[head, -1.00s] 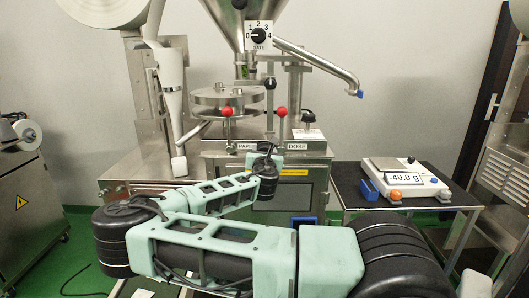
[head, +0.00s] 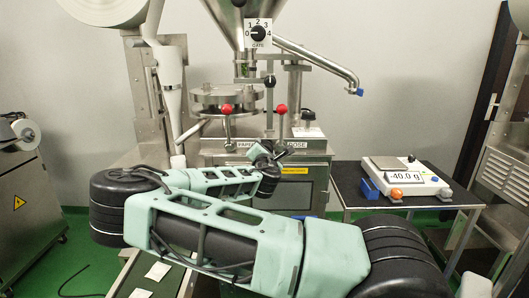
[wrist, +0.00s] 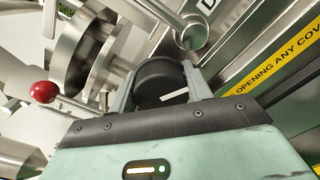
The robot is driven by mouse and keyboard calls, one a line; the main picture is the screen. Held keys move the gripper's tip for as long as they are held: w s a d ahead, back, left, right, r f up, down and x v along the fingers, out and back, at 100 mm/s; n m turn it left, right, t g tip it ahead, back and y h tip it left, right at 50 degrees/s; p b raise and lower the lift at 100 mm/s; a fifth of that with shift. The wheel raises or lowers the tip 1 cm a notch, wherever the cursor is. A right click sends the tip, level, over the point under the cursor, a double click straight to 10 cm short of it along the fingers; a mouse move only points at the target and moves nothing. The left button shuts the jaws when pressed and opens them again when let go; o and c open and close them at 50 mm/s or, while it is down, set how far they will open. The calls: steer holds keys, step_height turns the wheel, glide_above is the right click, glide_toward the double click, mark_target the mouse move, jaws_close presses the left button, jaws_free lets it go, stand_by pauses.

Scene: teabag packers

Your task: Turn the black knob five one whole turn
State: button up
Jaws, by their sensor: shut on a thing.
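A round black knob (wrist: 160,82) with a white pointer line sits between the two grey fingers of my gripper (wrist: 160,77) in the wrist view. My gripper is shut on its sides. No number shows on the knob. A label with a letter D (wrist: 209,5) lies above right of it in the wrist view.
Red ball levers (head: 226,110) and (head: 281,110) stand above my gripper. A gate dial (head: 258,33) is on the hopper. Another black knob (head: 308,115) sits at the machine's right. A scale reading -40.0 g (head: 405,180) stands on the right table.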

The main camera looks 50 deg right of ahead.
steer(key=shift+f+m, duration=0.15)
steer(key=shift+m, duration=0.95)
steer(key=shift+w+a, duration=0.2)
steer(key=o, duration=0.7)
steer(key=shift+s+d, duration=0.1)
steer(key=r+p+v, duration=0.1)
steer(key=p+v, duration=0.1)
steer(key=v, duration=0.9)
steer(key=shift+s+a, duration=0.25)
stand_by(0.5)
